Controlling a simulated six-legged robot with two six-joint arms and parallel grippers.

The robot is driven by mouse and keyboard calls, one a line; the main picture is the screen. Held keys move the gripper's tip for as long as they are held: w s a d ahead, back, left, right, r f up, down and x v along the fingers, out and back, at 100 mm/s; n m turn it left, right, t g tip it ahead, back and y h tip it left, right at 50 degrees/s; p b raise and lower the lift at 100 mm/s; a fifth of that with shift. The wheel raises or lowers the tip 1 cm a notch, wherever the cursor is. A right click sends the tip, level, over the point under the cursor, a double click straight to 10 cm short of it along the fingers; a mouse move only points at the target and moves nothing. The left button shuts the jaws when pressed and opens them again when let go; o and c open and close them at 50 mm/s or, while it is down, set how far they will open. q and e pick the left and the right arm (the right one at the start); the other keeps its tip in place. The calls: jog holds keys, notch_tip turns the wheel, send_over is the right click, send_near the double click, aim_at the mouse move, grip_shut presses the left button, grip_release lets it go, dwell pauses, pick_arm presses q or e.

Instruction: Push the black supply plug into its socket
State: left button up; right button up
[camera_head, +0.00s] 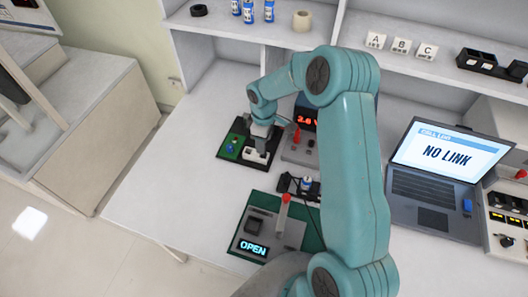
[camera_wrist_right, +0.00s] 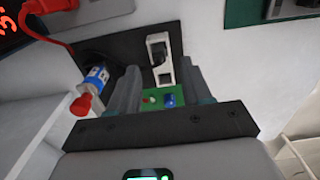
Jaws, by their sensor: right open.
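My right gripper (camera_head: 262,132) is over the black board with a green patch, near a white holder (camera_head: 255,155). In the right wrist view my right gripper (camera_wrist_right: 160,92) is open, with nothing seen between its fingers but the board below. The white holder (camera_wrist_right: 164,76) has a dark piece (camera_wrist_right: 158,50) at its far end; I cannot tell whether this is the supply plug or its socket. My left gripper is not in view.
A green-based panel (camera_head: 232,245) reading OPEN has a red-topped lever. A meter (camera_head: 305,118) with red digits stands behind. A laptop (camera_head: 440,185) reading NO LINK is at right. The table's left part (camera_head: 165,190) is clear. In the wrist view a blue-and-white cell (camera_wrist_right: 97,77) is near the left finger.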

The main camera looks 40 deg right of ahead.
jog(key=f, duration=0.2)
jog(key=shift+w+f, duration=0.2)
jog(key=shift+f, duration=0.2)
jog(key=shift+s+f, duration=0.1)
jog(key=shift+f, duration=0.25)
grip_shut()
jog(key=shift+r, duration=0.15)
